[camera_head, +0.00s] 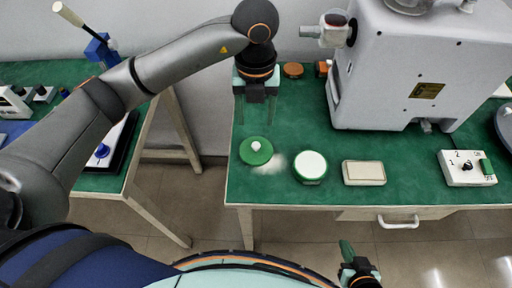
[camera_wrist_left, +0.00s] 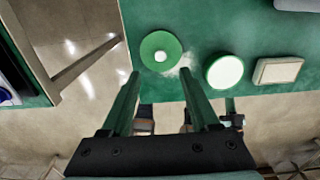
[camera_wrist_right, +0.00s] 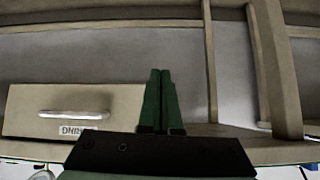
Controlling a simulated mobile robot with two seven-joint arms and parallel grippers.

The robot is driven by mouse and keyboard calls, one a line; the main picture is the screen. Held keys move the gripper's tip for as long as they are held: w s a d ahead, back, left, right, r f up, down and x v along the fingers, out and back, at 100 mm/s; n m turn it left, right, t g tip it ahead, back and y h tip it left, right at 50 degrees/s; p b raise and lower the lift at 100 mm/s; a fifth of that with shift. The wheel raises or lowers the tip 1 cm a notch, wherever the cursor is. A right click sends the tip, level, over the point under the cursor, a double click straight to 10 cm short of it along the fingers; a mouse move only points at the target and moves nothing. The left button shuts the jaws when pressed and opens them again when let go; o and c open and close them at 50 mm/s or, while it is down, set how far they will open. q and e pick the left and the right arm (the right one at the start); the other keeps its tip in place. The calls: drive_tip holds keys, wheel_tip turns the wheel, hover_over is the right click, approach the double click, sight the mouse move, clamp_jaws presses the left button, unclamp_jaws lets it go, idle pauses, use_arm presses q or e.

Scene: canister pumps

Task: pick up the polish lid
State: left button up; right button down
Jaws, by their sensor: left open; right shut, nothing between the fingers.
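The polish lid, a flat green disc with a white knob (camera_head: 256,151), lies on the green bench top near its front left corner. It also shows in the left wrist view (camera_wrist_left: 148,44), just beyond the fingertips. A round green tin with a white top (camera_head: 310,166), which looks like the polish tin, stands to its right. My left gripper (camera_head: 256,120) is open and empty, pointing down above the bench behind the lid in the head view. In its wrist view the fingertips (camera_wrist_left: 160,73) are apart. My right gripper (camera_wrist_right: 160,72) is shut and empty, low in front of the bench.
A pale rectangular block (camera_head: 363,173) lies right of the tin. A large grey machine (camera_head: 415,75) stands behind. A white switch box (camera_head: 467,168) is at the right. A whitish smear (camera_head: 271,164) lies by the lid. A drawer handle (camera_head: 398,222) juts from the bench front.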

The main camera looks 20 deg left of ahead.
sight(256, 144)
use_arm(q)
drive_tip(key=f, duration=0.9)
drive_tip(key=shift+s+d+f, duration=0.1)
drive_tip(key=shift+s+f, duration=0.1)
drive_tip(key=shift+c, duration=0.2)
clamp_jaws()
